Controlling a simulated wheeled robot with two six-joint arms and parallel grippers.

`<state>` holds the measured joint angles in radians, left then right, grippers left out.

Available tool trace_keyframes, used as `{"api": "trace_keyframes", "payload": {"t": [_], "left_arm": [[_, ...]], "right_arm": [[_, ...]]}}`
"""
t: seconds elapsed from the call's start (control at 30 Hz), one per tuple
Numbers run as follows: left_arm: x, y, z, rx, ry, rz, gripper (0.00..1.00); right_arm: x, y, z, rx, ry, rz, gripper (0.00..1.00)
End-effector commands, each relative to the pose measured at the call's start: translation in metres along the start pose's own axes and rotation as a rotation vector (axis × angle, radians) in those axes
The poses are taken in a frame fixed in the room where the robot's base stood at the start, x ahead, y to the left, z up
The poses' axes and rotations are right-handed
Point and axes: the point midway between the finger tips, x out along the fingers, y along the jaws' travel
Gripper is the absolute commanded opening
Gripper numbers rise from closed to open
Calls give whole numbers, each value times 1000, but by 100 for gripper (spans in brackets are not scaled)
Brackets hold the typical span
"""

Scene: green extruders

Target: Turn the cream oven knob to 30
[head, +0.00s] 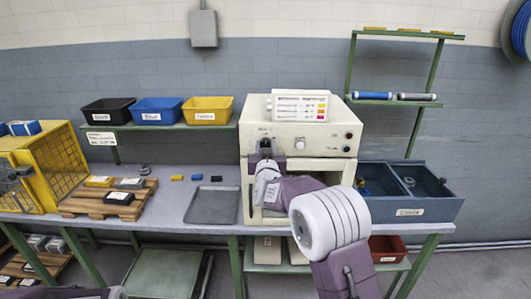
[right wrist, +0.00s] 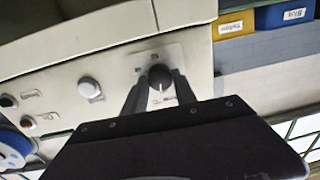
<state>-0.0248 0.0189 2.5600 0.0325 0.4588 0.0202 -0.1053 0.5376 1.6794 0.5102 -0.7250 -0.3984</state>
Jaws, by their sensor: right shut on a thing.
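The cream oven (head: 330,136) stands on the bench in the head view. Its dark round knob (right wrist: 160,77) sits on a pale plate on the front panel, with a light pointer mark on its face. My right gripper (right wrist: 157,88) is shut on this knob, one finger at each side. In the head view the right gripper (head: 265,150) reaches the left part of the oven panel and mostly hides the knob. The scale around the knob is too small to read. My left gripper is not in view; only a bit of my left arm shows at the lower left edge.
A white button (right wrist: 90,88) sits beside the knob on the panel. A white card holder (head: 299,106) stands on the oven. A grey tray (head: 213,206) lies left of the oven, a blue crate (head: 440,205) right. Yellow (head: 207,106) and blue bins (head: 156,108) stand on the shelf.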

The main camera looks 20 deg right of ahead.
Motion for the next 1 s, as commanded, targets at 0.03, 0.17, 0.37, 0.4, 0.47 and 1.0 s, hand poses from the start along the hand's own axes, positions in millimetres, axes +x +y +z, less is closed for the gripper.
{"api": "trace_keyframes", "payload": {"t": [0.03, 0.17, 0.37, 0.4, 0.47, 1.0], "left_arm": [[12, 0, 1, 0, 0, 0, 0], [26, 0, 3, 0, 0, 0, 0], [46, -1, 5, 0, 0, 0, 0], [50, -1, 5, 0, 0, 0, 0], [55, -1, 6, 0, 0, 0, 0], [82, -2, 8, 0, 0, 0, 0]], "right_arm": [[0, 0, 6, 39, 4, 0, 0], [0, 0, 6, 161, 11, 1, 0], [0, 0, 6, 353, 20, 3, 0], [0, 0, 6, 389, 22, 3, 0], [0, 0, 6, 443, 26, 4, 0], [0, 0, 4, 786, 42, 9, 0]]}}
